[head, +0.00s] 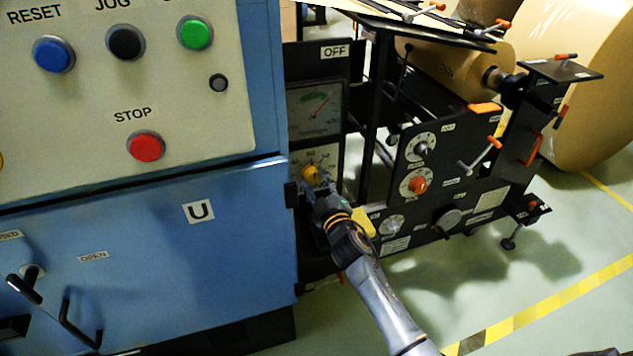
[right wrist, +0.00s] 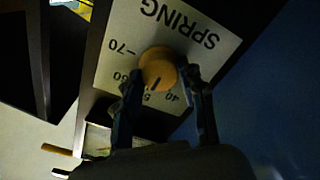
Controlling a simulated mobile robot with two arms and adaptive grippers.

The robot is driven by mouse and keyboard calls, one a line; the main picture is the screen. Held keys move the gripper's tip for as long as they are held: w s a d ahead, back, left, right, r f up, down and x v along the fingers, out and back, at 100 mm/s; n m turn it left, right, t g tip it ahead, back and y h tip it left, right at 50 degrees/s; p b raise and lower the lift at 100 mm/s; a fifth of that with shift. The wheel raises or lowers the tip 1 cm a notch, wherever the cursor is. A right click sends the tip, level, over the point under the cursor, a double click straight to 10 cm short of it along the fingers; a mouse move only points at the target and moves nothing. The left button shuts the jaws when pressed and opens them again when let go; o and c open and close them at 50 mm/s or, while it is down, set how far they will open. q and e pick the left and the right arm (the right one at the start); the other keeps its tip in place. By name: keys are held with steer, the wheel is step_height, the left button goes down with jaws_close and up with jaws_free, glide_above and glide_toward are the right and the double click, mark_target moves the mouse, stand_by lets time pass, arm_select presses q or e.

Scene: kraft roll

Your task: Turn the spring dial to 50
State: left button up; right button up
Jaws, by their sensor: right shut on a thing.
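The spring dial is an orange-yellow knob (head: 311,173) on a pale scale plate on the dark panel beside the blue cabinet. In the right wrist view the knob (right wrist: 158,66) sits on the plate marked SPRING (right wrist: 124,24), seen upside down. Numbers 70, 60 and 40 show, with a partly hidden 5 between 60 and 40. The knob's dark pointer line points roughly toward that 5; the exact reading is unclear. My right gripper (head: 320,186) is shut on the knob, one finger on each side, as the right wrist view (right wrist: 164,80) shows. My left gripper is out of view.
A gauge (head: 314,106) sits above the dial. The blue cabinet (head: 240,230) with STOP button (head: 146,147) stands close on the left. Another panel with a red knob (head: 417,185) and crank handle (head: 480,157) is on the right. Floor at lower right is open.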

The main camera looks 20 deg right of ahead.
stand_by(0.5)
steer(key=o, duration=1.1)
steer(key=shift+o, duration=0.2)
steer(key=shift+s+f, duration=0.1)
steer(key=shift+s, duration=0.2)
steer(key=s, duration=1.1)
steer(key=shift+s+d, duration=0.2)
